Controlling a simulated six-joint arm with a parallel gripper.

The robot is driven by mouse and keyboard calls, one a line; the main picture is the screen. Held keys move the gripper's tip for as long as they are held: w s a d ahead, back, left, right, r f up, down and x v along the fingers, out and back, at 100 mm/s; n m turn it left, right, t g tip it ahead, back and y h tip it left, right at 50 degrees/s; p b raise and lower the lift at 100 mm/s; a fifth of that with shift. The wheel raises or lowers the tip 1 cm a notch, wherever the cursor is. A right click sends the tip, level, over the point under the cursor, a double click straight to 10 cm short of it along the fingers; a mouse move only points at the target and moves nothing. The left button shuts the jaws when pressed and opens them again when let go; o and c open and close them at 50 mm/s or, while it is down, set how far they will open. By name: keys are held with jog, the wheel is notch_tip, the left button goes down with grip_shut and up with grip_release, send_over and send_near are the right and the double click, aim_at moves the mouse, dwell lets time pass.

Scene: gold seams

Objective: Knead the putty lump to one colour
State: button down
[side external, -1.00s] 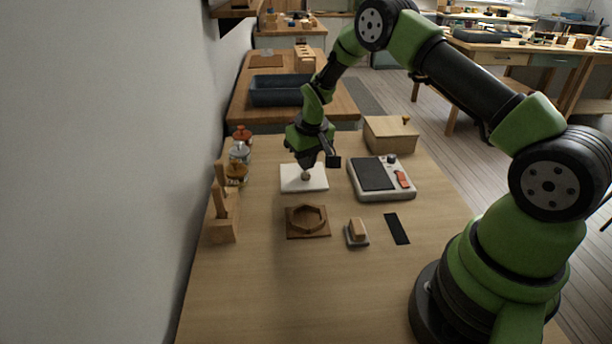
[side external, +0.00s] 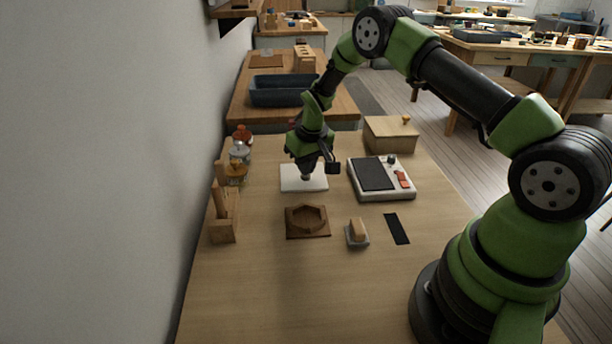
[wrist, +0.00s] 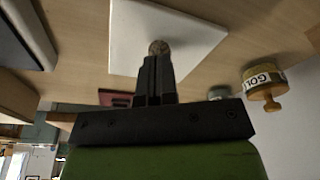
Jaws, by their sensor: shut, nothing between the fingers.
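The putty lump (wrist: 159,47) is a small brownish, mottled lump on a white tile (wrist: 190,30) in the wrist view. In the side view the white tile (side external: 291,179) lies on the bench, and the lump is mostly hidden by my gripper. My gripper (wrist: 155,62) is shut, its fingertips right at the lump, with nothing between the fingers. In the side view my gripper (side external: 306,175) points down over the middle of the tile. I cannot tell whether the tips press into the lump or only touch it.
A grey device with a dark pad (side external: 385,192) stands right of the tile. A wooden hexagonal mould (side external: 308,233), a small block on a grey base (side external: 357,240) and a black strip (side external: 396,229) lie nearer. Jars (side external: 238,172) and a wooden stand (side external: 222,232) line the wall. A lidded box (side external: 390,136) sits behind.

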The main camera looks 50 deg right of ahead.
dwell(0.3)
jog(key=shift+r, duration=0.7)
jog(key=shift+f, duration=0.2)
jog(key=shift+f, duration=0.4)
dwell(0.6)
jog(key=shift+r, duration=0.6)
jog(key=shift+f, duration=0.35)
jog(key=shift+f, duration=0.35)
dwell(0.7)
